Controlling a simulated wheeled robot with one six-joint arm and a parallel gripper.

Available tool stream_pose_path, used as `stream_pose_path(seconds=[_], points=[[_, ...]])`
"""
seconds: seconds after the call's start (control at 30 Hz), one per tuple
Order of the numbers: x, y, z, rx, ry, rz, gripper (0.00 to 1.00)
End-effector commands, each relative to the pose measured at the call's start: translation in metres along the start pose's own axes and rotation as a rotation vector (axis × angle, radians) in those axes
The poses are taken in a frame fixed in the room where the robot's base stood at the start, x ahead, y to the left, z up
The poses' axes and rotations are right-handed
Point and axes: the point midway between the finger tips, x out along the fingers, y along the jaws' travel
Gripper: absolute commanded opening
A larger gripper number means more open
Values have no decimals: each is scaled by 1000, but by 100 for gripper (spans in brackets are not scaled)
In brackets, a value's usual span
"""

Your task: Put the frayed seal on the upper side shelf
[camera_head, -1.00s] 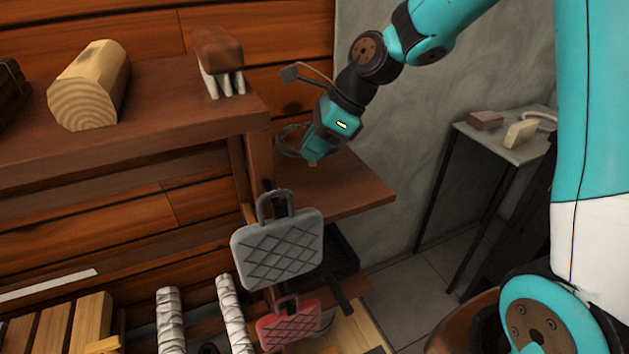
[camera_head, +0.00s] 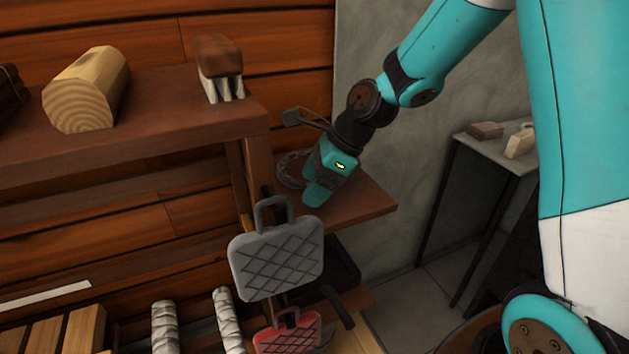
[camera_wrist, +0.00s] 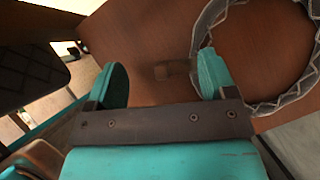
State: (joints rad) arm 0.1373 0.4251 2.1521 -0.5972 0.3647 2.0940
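The frayed seal, a grey ring with a zigzag pattern, appears to lie on the brown upper side shelf (camera_head: 365,197). Its rim shows left of my gripper in the head view (camera_head: 290,170) and at the upper right in the wrist view (camera_wrist: 254,107). A small brown tab (camera_wrist: 173,70) sits at the ring's edge; it seems joined to it. My gripper (camera_head: 312,197) points down just over the shelf. In the wrist view its teal fingers (camera_wrist: 164,80) are spread, with the tab between them and a gap beside the left finger.
A grey quilted mitt-like pad (camera_head: 277,255) hangs just in front of the shelf, with a red one (camera_head: 288,333) below. A log (camera_head: 85,90) and a brush (camera_head: 220,68) stand on the higher shelf at left. A small side table (camera_head: 490,148) stands at right.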

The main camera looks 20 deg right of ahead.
Motion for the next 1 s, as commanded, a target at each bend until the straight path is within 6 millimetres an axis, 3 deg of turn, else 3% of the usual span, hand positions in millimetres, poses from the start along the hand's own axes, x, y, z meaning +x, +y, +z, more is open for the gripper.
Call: stream_pose_path(seconds=[0.37, 0.8, 1.0], points=[[-8, -1, 1, -1, -2, -3, 78], [-97, -1, 2, 0, -1, -5, 78], [-118, 0, 1, -4, -1, -2, 78]])
